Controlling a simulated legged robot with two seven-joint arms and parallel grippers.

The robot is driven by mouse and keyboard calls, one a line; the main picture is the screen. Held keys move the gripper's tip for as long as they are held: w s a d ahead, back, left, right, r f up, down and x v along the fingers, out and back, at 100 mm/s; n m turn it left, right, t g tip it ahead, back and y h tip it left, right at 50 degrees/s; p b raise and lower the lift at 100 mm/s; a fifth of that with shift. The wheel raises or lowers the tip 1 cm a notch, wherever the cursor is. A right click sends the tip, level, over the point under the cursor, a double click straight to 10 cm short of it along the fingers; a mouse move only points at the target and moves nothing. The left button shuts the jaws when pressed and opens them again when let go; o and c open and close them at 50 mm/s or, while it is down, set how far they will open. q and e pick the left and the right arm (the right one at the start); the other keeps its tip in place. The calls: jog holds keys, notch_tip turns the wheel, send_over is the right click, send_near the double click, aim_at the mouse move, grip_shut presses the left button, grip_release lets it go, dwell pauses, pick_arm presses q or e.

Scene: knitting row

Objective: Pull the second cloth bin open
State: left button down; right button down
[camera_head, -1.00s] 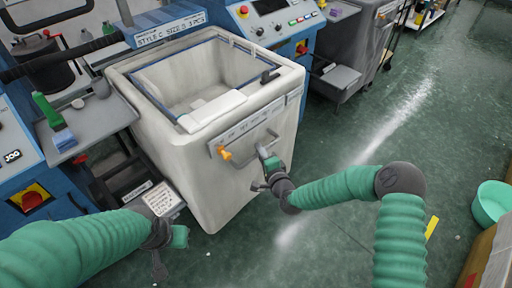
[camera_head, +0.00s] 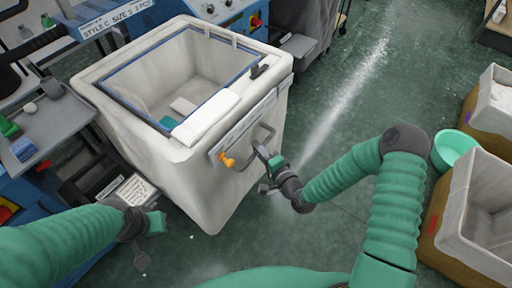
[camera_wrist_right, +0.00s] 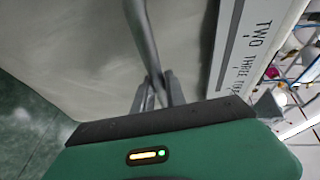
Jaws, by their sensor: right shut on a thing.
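The cloth bin (camera_head: 190,190) is a large pale, open-topped bin with a blue inner rim, standing in front of the blue machine. A label strip in the right wrist view (camera_wrist_right: 237,65) reads "TWO" among other words. A grey bar handle (camera_head: 271,133) is on its front, and it shows in the right wrist view (camera_wrist_right: 140,30). My right gripper (camera_head: 266,158) is shut on this handle; its fingers show around the bar in the right wrist view (camera_wrist_right: 156,95). My left gripper (camera_head: 140,238) hangs low left of the bin, apart from it; its jaws are unclear.
A grey bin (camera_head: 305,18) stands behind on the right. A green basin (camera_head: 452,148) and two open cartons, the nearer one (camera_head: 455,235) and the farther one (camera_head: 485,120), are at the right. Green floor (camera_head: 335,110) between is clear. A grey tray (camera_head: 50,118) is at left.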

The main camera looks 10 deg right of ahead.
jog(key=shift+s+f, duration=0.15)
jog(key=shift+f, duration=0.15)
jog(key=c, duration=1.5)
grip_release()
jog(key=shift+o, duration=0.7)
jog(key=shift+r, duration=0.15)
jog(key=p+v, duration=0.5)
jog(key=v, duration=1.1)
jog(key=shift+s+d, duration=0.2)
